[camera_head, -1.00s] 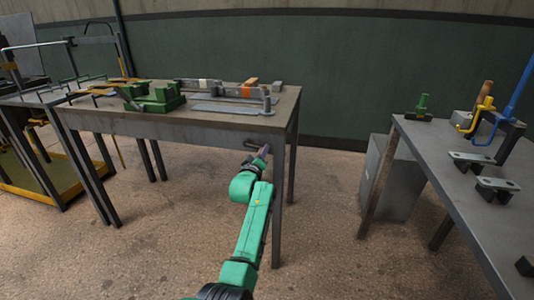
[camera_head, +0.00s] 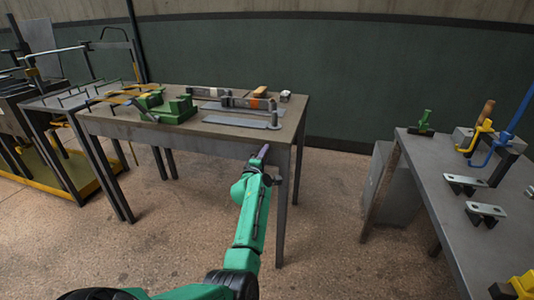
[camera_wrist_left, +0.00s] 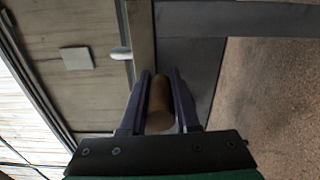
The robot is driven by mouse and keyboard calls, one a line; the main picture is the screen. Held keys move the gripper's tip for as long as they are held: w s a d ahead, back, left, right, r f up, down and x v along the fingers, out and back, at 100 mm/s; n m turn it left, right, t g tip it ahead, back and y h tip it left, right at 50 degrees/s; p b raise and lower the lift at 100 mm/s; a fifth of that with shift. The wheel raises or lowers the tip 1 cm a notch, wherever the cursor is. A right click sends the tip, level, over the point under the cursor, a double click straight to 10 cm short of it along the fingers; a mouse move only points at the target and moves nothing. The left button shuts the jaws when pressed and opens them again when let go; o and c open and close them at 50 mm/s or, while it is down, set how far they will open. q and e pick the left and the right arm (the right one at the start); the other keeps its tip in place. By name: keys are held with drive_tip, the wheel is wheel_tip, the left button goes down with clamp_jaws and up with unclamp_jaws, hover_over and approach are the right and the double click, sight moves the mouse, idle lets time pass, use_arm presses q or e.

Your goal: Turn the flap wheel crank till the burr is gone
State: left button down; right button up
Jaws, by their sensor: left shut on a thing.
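My left gripper (camera_head: 263,152) is at the front edge of the wooden-topped table, near its right front corner. In the left wrist view my left gripper (camera_wrist_left: 161,95) is shut on a brown round handle (camera_wrist_left: 160,102), which looks like the grip of the crank. The handle sits between the two dark fingers. The rest of the crank, the flap wheel and any burr cannot be made out. My right gripper is not in view.
The table (camera_head: 222,142) bears a green vise-like fixture (camera_head: 168,108), flat grey strips (camera_head: 236,121) and an upright grey post (camera_head: 274,118). A second bench (camera_head: 430,175) with clamps and tools stands on the right. Open floor lies between them.

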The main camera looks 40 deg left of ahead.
use_arm(q)
drive_tip(key=shift+a+r+n, duration=0.15)
drive_tip(key=shift+r+n, duration=0.05)
drive_tip(key=shift+n, duration=0.1)
